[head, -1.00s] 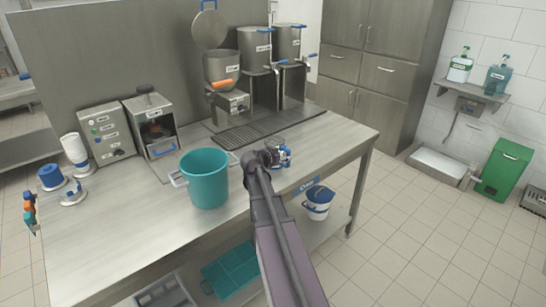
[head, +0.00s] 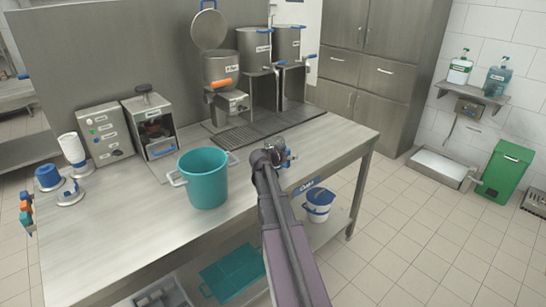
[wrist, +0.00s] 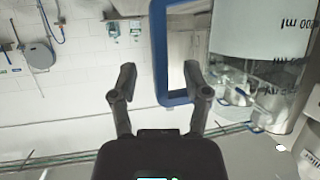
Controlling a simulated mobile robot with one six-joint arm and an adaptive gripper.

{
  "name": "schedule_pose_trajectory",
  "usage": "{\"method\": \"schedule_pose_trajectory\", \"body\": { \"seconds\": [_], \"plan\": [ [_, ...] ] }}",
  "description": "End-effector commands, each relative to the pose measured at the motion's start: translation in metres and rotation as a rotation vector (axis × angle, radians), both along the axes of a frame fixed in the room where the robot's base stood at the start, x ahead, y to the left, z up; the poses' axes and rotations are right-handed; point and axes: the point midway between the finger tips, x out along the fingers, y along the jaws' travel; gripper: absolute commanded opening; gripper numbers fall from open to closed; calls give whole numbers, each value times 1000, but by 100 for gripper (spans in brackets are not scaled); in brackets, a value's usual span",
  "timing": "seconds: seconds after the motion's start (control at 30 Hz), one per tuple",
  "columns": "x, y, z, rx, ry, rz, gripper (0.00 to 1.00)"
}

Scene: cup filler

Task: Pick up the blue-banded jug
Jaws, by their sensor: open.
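The clear jug (wrist: 258,35) with a blue handle and ml markings fills the upper right of the wrist view. Its blue handle (wrist: 159,45) shows as a loop. My gripper (wrist: 159,72) is open and empty, with one finger on each side of the handle's long bar; the right finger overlaps the loop's opening. I cannot tell whether either finger touches it. In the head view my gripper (head: 282,155) is over the table's right front part, and my arm hides most of the jug there.
A teal bucket (head: 204,180) stands left of my arm on the steel table (head: 130,220). A drip grate (head: 247,135) and metal urns (head: 254,50) stand behind. A white bucket with a blue lid (head: 319,203) is on the lower shelf.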

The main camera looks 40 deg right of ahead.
Motion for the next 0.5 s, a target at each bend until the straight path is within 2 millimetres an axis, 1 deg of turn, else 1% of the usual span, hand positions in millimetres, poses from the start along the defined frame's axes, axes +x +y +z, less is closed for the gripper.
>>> {"method": "schedule_pose_trajectory", "body": {
  "seconds": [0.5],
  "plan": [
    [0, 0, 0, 0, 0, 0, 61]
  ]
}}
